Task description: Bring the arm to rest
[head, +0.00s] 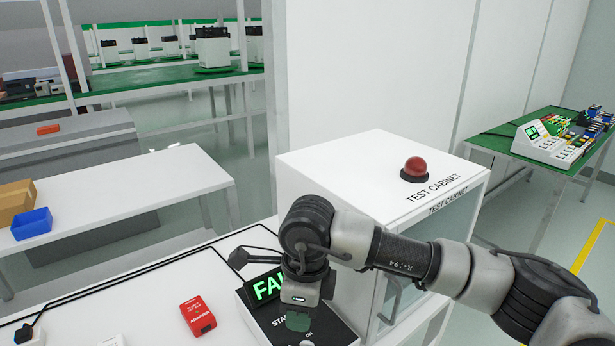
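My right arm comes in from the right edge and reaches across the front of the white test cabinet (330,170). Its wrist points down over the dark control box (342,330), whose green display (266,288) is partly covered and shows the letters "FA". My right gripper (298,320) is at the lower end of this wrist, just above or at the box's panel. Its fingers are too unclear to tell whether they are open or shut, or whether they touch the panel. My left gripper is not in view.
A red adapter (198,316) lies on the white table (150,300) left of the control box. A red dome lamp (414,168) sits on the cabinet. A blue bin (32,224) stands on a white bench (130,195) at left. A green table (520,150) holds equipment at right.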

